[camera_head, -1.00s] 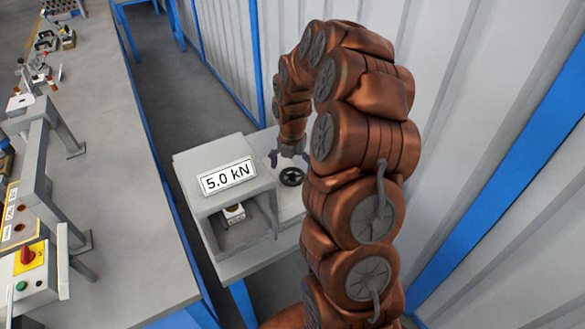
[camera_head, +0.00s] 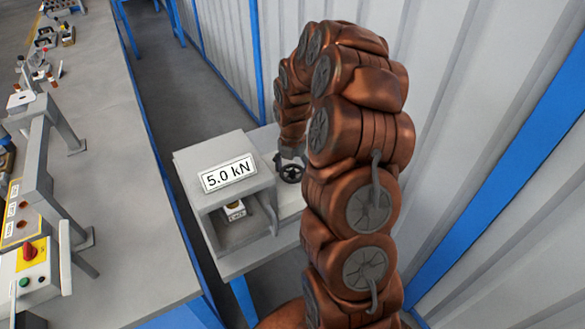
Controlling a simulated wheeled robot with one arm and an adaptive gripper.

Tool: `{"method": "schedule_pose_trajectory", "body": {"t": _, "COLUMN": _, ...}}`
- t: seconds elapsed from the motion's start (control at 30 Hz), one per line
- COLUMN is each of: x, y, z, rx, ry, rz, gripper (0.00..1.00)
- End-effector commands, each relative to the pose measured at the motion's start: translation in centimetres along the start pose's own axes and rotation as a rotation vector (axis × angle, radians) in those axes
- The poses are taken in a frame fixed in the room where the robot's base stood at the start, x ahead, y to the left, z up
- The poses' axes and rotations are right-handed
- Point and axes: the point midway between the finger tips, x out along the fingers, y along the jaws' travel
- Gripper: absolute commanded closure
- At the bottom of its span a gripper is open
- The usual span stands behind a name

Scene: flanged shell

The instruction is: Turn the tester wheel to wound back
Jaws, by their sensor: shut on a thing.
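The tester (camera_head: 205,166) is a grey box with an open front and a "5.0 kN" label (camera_head: 229,173) on its top. The dark tester wheel (camera_head: 291,174) is at the right side of the box. My gripper (camera_head: 290,164) is down at the wheel and shut on it. My arm's copper links hide part of the area right of the wheel.
A long grey workbench (camera_head: 110,130) runs along the left, with a red-knobbed control box (camera_head: 30,262) and several fixtures on it. A corrugated wall (camera_head: 460,120) with blue posts stands close on the right. A narrow floor gap (camera_head: 195,95) separates bench and wall.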

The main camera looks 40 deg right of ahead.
Motion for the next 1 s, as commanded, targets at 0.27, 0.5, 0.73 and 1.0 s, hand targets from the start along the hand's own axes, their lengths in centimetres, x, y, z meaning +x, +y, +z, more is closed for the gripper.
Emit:
{"method": "schedule_pose_trajectory", "body": {"t": 0.27, "x": 0.21, "y": -0.02, "z": -0.07, "rx": 0.006, "ry": 0.002, "rz": -0.001, "gripper": 0.58}}
{"method": "schedule_pose_trajectory", "body": {"t": 0.5, "x": 0.54, "y": -0.05, "z": -0.13, "rx": 0.077, "ry": 0.004, "rz": -0.002, "gripper": 0.58}}
{"method": "schedule_pose_trajectory", "body": {"t": 0.73, "x": 0.77, "y": 0.03, "z": -0.08, "rx": 0.242, "ry": 0.001, "rz": 0.000, "gripper": 0.58}}
{"method": "schedule_pose_trajectory", "body": {"t": 1.0, "x": 0.86, "y": 0.01, "z": -0.03, "rx": 0.497, "ry": 0.001, "rz": -0.001, "gripper": 0.58}}
